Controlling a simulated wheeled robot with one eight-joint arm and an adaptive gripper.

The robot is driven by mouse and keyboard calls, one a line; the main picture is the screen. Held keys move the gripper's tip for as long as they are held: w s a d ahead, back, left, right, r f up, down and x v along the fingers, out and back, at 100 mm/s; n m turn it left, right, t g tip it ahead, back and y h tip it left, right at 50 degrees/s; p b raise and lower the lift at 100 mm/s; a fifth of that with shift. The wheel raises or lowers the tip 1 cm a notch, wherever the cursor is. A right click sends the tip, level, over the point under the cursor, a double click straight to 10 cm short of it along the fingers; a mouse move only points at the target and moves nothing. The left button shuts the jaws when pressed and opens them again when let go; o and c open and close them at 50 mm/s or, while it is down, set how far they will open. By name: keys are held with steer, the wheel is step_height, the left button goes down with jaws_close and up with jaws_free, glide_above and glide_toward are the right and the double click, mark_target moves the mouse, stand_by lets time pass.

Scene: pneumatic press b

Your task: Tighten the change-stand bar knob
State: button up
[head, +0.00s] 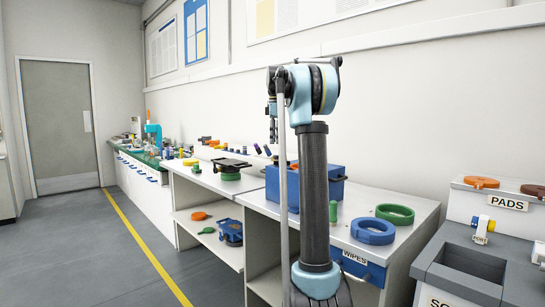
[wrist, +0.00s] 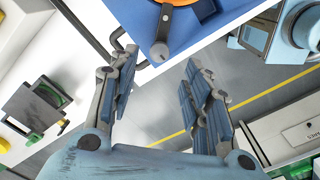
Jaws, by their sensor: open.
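My gripper (wrist: 161,58) is open and empty in the wrist view, with one blue-padded finger on each side. Between and just beyond the fingertips, a short dark bar with a rounded grey end (wrist: 160,51) points towards me. It may be the bar knob, but I cannot be sure. It stands in front of an orange round part (wrist: 182,4) on a blue surface (wrist: 220,12), both cut off by the top edge. No contact between the fingers and the bar shows. In the head view my gripper (head: 273,130) hangs small and dark; its fingers are not clear there.
In the head view, a blue box (head: 330,190) stands on the white bench, partly behind my arm. Blue (head: 373,231) and green (head: 395,214) rings lie right of it. A dark plate on a green ring (head: 231,168) stands left. Open floor (head: 90,250) lies at left.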

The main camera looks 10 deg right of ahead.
mark_target(276, 157)
step_height(276, 157, down, 7)
steer(key=shift+f, duration=0.15)
steer(key=shift+c, duration=0.5)
